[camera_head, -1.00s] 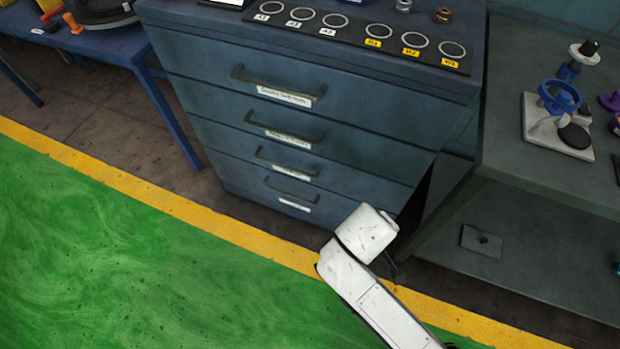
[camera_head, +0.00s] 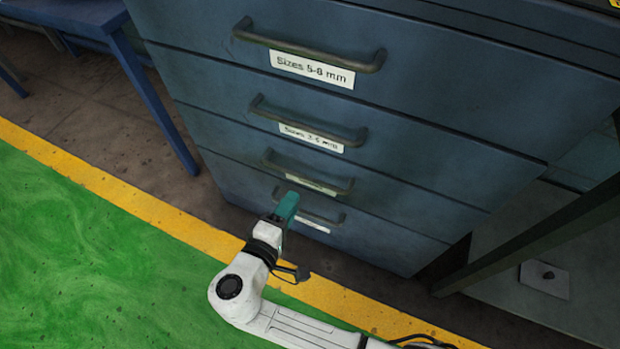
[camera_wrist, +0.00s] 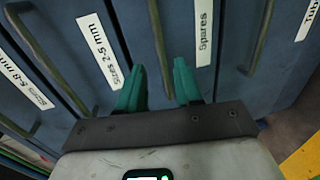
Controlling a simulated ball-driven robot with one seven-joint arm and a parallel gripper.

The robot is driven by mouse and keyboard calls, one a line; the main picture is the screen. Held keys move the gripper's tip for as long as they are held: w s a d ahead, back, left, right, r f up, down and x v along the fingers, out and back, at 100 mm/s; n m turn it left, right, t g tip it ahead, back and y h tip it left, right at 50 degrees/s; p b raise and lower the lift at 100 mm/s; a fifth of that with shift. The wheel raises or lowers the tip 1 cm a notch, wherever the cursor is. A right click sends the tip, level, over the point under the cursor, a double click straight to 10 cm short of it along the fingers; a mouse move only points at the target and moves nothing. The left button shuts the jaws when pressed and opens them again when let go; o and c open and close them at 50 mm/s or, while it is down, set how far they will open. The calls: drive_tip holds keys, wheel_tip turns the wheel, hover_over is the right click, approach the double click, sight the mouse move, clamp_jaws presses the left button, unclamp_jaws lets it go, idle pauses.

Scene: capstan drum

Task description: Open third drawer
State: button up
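The third drawer is a blue-grey front with a dark bar handle (camera_head: 325,184) and a white label below it. In the wrist view the label reads "Spares" (camera_wrist: 204,35), and that handle (camera_wrist: 159,45) runs between my two teal fingertips. My gripper (camera_head: 290,196) is open, with a finger on each side of the bar as seen from the wrist (camera_wrist: 160,66). I cannot tell whether the fingertips reach as deep as the bar. No contact shows. The third drawer looks shut, flush with its neighbours.
The "Sizes 5-8 mm" handle (camera_head: 310,52) and the second drawer's handle (camera_head: 308,122) are above. The fourth drawer's handle (camera_head: 322,217) is close below. A blue table (camera_head: 150,90) stands left, a dark workbench (camera_head: 545,235) right. The green floor (camera_head: 90,260) in front is clear.

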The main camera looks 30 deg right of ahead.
sight(308, 180)
drive_tip(key=b+x, duration=0.1)
drive_tip(key=x, duration=0.9)
drive_tip(key=shift+b, duration=0.4)
drive_tip(key=shift+s, duration=0.1)
clamp_jaws()
